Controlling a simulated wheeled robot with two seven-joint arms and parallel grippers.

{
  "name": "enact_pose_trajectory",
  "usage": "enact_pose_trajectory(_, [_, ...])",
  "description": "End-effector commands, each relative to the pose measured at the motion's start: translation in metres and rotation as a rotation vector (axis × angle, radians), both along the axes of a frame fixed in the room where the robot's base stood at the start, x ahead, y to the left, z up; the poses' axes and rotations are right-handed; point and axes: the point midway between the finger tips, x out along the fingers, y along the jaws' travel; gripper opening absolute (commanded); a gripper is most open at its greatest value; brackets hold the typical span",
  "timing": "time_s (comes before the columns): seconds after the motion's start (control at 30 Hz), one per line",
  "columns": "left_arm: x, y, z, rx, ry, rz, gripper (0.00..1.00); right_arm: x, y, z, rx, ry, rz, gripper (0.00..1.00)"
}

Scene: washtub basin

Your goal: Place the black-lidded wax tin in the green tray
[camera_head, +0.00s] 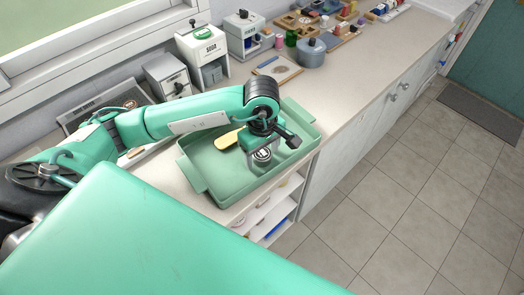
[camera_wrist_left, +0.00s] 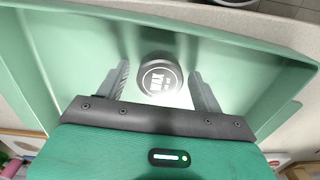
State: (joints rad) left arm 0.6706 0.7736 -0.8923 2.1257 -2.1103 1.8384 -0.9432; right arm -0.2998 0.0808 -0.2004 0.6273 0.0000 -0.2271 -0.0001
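The wax tin (camera_wrist_left: 160,78), round with a black lid and white lettering, is inside the green tray (camera_head: 215,190). In the head view the tin (camera_head: 262,155) shows just under my left gripper (camera_head: 263,158). In the left wrist view the two fingers of the left gripper (camera_wrist_left: 163,88) stand on either side of the tin, with a gap at each side. The left gripper is open. The tin appears to rest on the tray floor (camera_wrist_left: 80,50), but its base is hidden. My right gripper is not in view.
A tan wooden piece (camera_head: 228,139) lies in the tray behind my gripper. The counter's front edge is close to the tray's right side.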

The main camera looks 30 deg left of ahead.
Motion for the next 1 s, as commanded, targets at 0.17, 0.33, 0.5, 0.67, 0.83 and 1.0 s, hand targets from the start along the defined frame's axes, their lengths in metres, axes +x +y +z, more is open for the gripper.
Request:
enact_pose_trajectory(0.17, [0.0, 0.0, 0.0, 0.0, 0.0, 0.0, 0.67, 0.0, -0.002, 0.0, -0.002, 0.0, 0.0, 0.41])
enact_pose_trajectory(0.33, [0.0, 0.0, 0.005, -0.001, 0.0, 0.0, 0.67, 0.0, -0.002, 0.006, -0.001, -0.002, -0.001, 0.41])
enact_pose_trajectory(0.5, [0.002, 0.0, 0.025, -0.001, -0.006, 0.0, 0.67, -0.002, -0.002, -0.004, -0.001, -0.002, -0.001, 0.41])
enact_pose_trajectory(0.67, [0.001, 0.0, 0.057, 0.0, -0.007, 0.0, 0.67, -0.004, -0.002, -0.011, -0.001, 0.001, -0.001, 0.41])
enact_pose_trajectory(0.83, [0.001, 0.0, 0.089, 0.0, -0.005, 0.0, 0.67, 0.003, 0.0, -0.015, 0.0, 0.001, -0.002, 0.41])
enact_pose_trajectory(1.0, [0.001, 0.0, 0.111, 0.0, -0.003, 0.0, 0.67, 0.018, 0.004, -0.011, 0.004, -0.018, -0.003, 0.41])
